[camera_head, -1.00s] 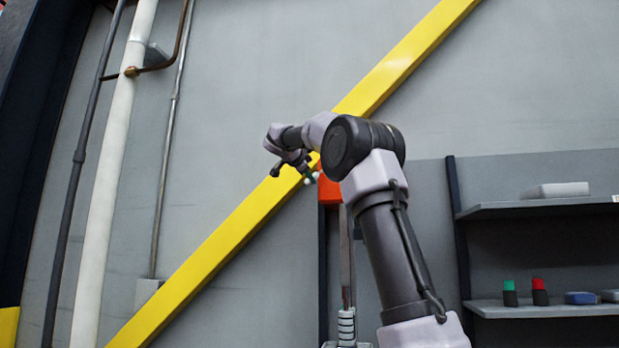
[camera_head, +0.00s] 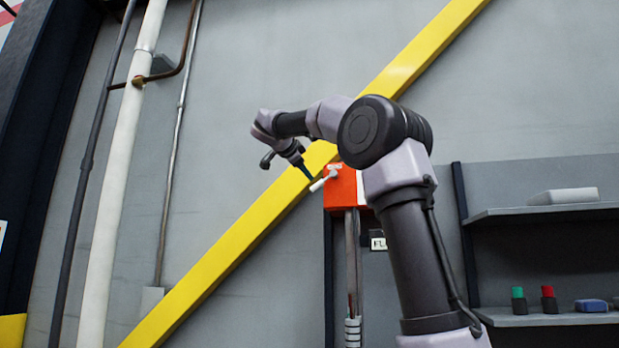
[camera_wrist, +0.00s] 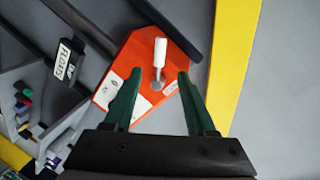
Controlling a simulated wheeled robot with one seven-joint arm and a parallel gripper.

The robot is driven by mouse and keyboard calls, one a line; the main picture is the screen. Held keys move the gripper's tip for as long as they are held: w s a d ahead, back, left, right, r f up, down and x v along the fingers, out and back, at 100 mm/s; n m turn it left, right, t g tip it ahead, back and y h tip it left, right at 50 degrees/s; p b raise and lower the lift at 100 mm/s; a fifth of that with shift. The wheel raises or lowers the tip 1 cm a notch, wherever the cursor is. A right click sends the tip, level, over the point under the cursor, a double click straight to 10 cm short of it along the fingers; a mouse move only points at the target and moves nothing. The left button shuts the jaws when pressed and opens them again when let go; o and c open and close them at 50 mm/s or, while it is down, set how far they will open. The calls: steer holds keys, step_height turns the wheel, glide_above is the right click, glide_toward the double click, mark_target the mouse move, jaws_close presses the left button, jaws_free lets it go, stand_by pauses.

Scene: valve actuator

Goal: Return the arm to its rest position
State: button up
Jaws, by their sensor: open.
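My arm rises from the lower right in the head view and bends over to the left at its elbow. My gripper (camera_head: 312,180) points down and to the right, beside the orange valve box (camera_head: 342,188). In the wrist view my gripper (camera_wrist: 155,95) shows two green fingers spread apart with nothing between them. The orange box (camera_wrist: 135,65) lies beyond the fingertips, with a white-handled lever (camera_wrist: 160,52) on its face. The lever also shows in the head view (camera_head: 325,180) close to the fingers. Touching or apart is hard to tell there, but the wrist view shows no grip on it.
A yellow diagonal beam (camera_head: 230,243) crosses the grey wall behind my arm. Shelves (camera_head: 545,213) with small red, green and blue items stand at the right. White and dark pipes (camera_head: 110,190) run up the left. A small label plate (camera_wrist: 65,60) hangs near the box.

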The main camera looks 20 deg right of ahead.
steer(key=shift+s+a+r, duration=0.1)
steer(key=shift+s+a, duration=0.25)
stand_by(0.3)
steer(key=s+a+f+n+g+y, duration=0.1)
steer(key=s+f+n+y, duration=0.3)
steer(key=s+f, duration=0.6)
steer(key=s+a+f+n+g+y, duration=0.1)
steer(key=s+a+f+n+y, duration=0.2)
steer(key=s+f+n, duration=0.3)
steer(key=s+a+f+n+g+y, duration=0.1)
steer(key=s+f+n+y, duration=0.4)
steer(key=s+f, duration=1)
step_height(320, 180, down, 10)
steer(key=shift+s+a+r+g+y, duration=0.2)
steer(key=shift+s+a+g+y, duration=0.15)
steer(key=shift+g, duration=0.25)
